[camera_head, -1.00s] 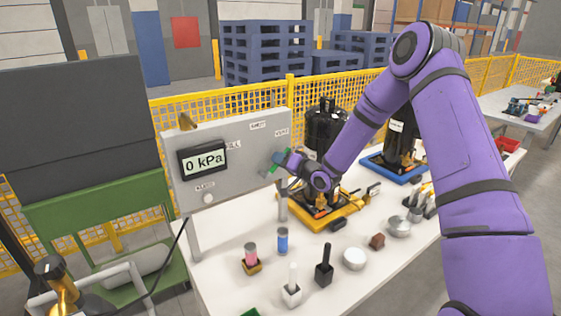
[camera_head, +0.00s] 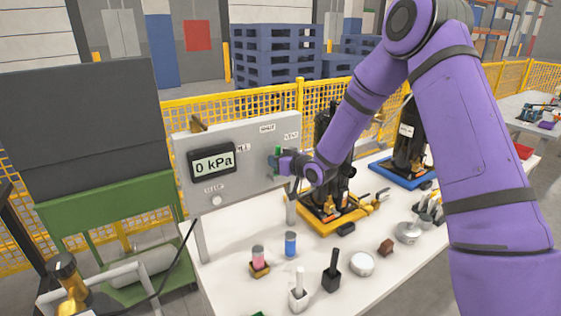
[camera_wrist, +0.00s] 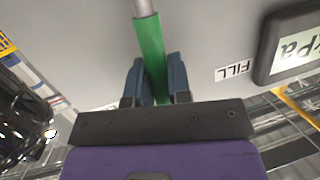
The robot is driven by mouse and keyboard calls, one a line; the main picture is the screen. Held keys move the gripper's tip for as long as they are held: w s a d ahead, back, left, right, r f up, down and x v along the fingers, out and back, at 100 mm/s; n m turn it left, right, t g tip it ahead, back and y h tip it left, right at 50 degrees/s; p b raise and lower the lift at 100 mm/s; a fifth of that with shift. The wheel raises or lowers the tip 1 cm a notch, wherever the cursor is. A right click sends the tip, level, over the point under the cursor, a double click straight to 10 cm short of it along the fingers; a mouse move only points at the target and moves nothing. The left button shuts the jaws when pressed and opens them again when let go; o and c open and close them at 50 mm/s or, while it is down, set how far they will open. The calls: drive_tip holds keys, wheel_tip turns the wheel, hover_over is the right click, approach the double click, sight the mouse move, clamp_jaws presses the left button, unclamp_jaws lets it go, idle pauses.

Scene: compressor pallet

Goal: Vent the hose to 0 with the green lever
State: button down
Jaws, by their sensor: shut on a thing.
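The green lever (camera_wrist: 149,45) runs between the two blue-grey fingers of my gripper (camera_wrist: 155,82) in the wrist view. My gripper is shut on the lever's green sleeve. In the head view my gripper (camera_head: 281,163) is at the right part of the grey panel (camera_head: 250,185), below the labels, and hides much of the lever. The display (camera_head: 213,162) on the panel reads 0 kPa. It also shows partly in the wrist view (camera_wrist: 296,45), beside a FILL label (camera_wrist: 234,71). I cannot make out the hose for certain.
A black compressor on a yellow base (camera_head: 335,222) stands behind my gripper, and another on a blue base (camera_head: 408,174) stands farther right. Cups, brushes and small blocks lie on the white table (camera_head: 225,262). A yellow mesh fence (camera_head: 240,108) runs behind.

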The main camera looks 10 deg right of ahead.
drive_tip(key=shift+s+a+n, duration=0.1)
drive_tip(key=shift+a+n, duration=0.2)
drive_tip(key=shift+h, duration=0.3)
drive_tip(key=c, duration=1.1)
unclamp_jaws()
drive_tip(key=shift+o, duration=0.2)
drive_tip(key=v, duration=1)
drive_tip(key=shift+s, duration=0.35)
drive_tip(key=shift+d+r, duration=0.1)
drive_tip(key=shift+d, duration=0.05)
